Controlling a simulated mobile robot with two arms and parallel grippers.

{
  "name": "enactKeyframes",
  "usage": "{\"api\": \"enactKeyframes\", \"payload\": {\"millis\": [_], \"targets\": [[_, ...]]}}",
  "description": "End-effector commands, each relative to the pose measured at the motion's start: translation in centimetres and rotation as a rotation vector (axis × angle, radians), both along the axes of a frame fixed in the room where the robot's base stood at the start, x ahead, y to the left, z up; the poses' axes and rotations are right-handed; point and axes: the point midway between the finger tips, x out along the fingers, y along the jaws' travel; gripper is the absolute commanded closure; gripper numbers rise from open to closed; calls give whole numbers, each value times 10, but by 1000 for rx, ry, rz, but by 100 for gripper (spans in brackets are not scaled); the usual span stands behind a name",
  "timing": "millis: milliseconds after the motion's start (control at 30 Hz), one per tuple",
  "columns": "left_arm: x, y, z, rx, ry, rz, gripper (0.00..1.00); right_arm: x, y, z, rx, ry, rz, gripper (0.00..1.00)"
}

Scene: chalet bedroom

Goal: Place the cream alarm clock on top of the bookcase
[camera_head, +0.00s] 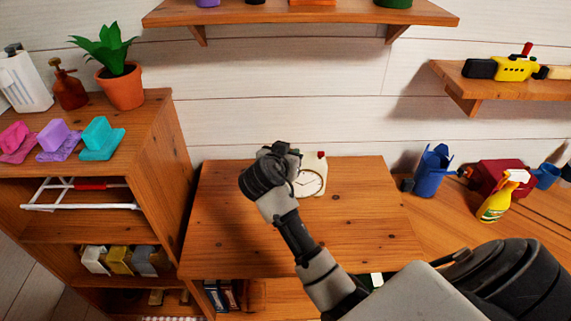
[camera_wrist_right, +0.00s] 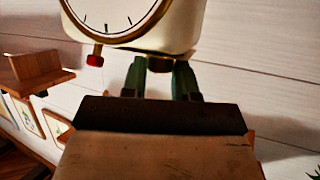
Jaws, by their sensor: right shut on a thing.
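The cream alarm clock (camera_head: 311,179) has a round white face with a tan rim and a red button on top. It is upright in the head view, over the back part of the bare wooden top of the bookcase (camera_head: 235,215). My right gripper (camera_head: 283,158) is at the clock's left side and partly covers it. I cannot tell whether the clock touches the top. My left gripper is not in view.
A taller shelf unit (camera_head: 150,140) with a potted plant (camera_head: 122,88) stands at the left. A wall shelf (camera_head: 290,14) hangs above. A blue can (camera_head: 431,172) and a yellow spray bottle (camera_head: 497,202) stand on a surface at the right. The bookcase top is otherwise clear.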

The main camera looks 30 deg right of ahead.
Motion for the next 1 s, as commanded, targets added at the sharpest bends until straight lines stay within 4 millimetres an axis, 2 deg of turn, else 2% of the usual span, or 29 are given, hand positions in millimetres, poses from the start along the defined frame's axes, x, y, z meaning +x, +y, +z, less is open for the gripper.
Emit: {"api": "enactKeyframes", "payload": {"millis": [133,400,767,800,967,1000], "targets": [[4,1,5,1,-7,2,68,4,4,-6,-3,1,1,100],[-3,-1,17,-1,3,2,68,3,3,-39,-5,1,2,100],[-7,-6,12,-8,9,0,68,3,4,-46,-1,-1,1,100],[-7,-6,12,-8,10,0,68,3,4,-47,0,0,0,70],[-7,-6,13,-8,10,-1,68,3,4,-46,0,1,0,46],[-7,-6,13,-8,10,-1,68,3,4,-46,0,1,0,46]]}}
